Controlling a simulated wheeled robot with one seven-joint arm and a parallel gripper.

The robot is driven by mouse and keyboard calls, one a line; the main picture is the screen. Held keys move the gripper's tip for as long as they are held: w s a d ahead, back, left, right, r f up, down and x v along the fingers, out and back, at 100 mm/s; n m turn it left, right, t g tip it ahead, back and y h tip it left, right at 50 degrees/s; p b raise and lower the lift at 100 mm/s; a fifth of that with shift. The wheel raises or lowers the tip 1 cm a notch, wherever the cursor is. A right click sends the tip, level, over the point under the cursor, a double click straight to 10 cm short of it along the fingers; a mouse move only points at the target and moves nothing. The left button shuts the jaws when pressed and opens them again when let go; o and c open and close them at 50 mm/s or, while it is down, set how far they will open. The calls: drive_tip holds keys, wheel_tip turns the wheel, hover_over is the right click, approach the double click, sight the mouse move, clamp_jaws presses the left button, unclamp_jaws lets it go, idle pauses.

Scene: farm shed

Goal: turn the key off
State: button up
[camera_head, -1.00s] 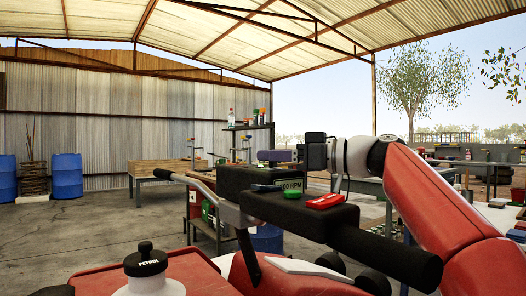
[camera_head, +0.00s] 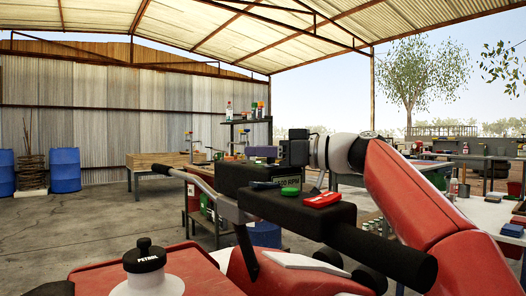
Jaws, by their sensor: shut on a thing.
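No key can be made out in this view. My gripper (camera_head: 263,153) is at the end of my red and white arm, just above and behind the console. Its dark body shows right of the console's top. The fingertips and what they hold are too small or hidden to see clearly.
A red switch (camera_head: 322,200) sits on the black bar in front of my arm. A wooden-topped table (camera_head: 165,162) and blue barrels (camera_head: 65,170) are behind. The concrete floor at left is clear.

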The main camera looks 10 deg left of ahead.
drive_tip(key=shift+r+n+g+p, duration=0.15)
drive_tip(key=shift+n+g+p, duration=0.6)
drive_tip(key=shift+g, duration=0.45)
drive_tip(key=shift+s+n+g, duration=0.25)
drive_tip(key=shift+n+g, duration=0.5)
drive_tip(key=shift+g, duration=0.35)
drive_tip(key=o, duration=1)
drive_tip(key=d, duration=0.7)
drive_tip(key=shift+w+d+b, duration=0.25)
drive_tip(key=shift+d+b, duration=0.1)
drive_tip(key=shift+d, duration=0.05)
